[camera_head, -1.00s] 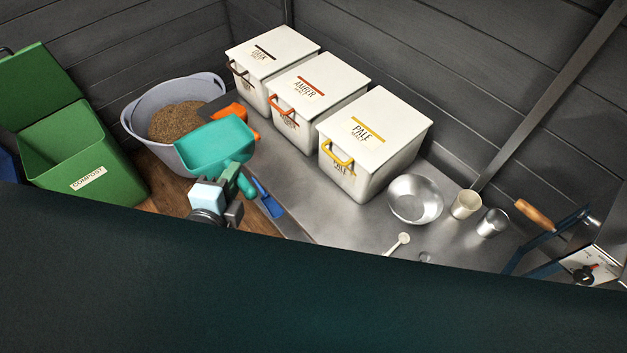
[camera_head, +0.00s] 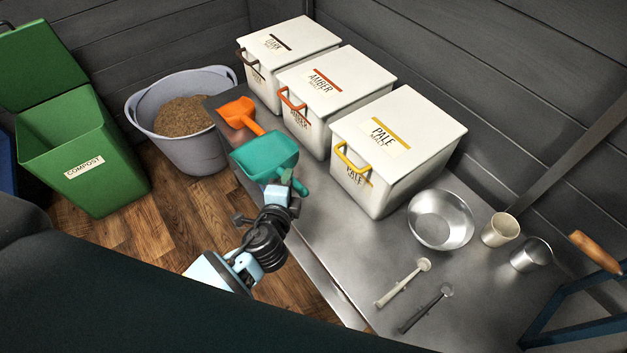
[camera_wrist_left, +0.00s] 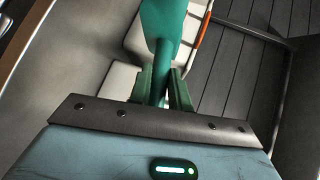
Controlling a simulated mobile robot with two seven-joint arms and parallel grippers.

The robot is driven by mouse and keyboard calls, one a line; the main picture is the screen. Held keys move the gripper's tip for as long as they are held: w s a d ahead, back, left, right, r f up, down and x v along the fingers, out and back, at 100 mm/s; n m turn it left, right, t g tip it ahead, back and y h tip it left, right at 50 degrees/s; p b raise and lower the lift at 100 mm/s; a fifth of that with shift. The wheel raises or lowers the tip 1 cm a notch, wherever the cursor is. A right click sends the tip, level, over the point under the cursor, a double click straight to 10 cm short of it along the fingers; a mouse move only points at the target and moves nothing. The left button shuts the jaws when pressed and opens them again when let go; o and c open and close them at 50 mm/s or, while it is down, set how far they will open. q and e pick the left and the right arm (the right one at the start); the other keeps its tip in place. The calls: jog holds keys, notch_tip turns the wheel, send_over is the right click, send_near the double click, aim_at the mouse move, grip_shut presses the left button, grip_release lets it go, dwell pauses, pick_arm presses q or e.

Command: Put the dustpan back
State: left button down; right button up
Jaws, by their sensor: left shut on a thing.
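The teal dustpan (camera_head: 264,155) is a broad open pan on a short handle. My left gripper (camera_head: 290,184) is shut on its handle and holds it at the bench's left edge, in front of the amber malt bin. In the left wrist view the teal dustpan (camera_wrist_left: 168,22) rises from between the green fingers of my left gripper (camera_wrist_left: 166,88). Whether the pan touches the bench cannot be told. My right gripper is not in view.
An orange scoop (camera_head: 240,114) lies just behind the dustpan on the steel bench (camera_head: 335,228). The amber bin (camera_head: 330,85) and pale malt bin (camera_head: 405,135) stand to the right. A grain tub (camera_head: 190,151) and green compost bin (camera_head: 112,180) stand on the floor left.

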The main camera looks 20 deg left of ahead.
pick_arm(q)
jog(key=w+d+f+b, duration=0.2)
jog(key=w+d+f, duration=0.2)
jog(key=w, duration=0.2)
jog(key=shift+f, duration=0.4)
jog(key=shift+f+b, duration=1)
jog(key=shift+b, duration=0.1)
jog(key=shift+a+f+b, duration=0.1)
jog(key=shift+f+b, duration=0.5)
jog(key=shift+f, duration=0.15)
notch_tip(320, 180, down, 2)
jog(key=shift+b, duration=1)
jog(key=shift+f+b, duration=0.45)
jog(key=shift+f, duration=0.05)
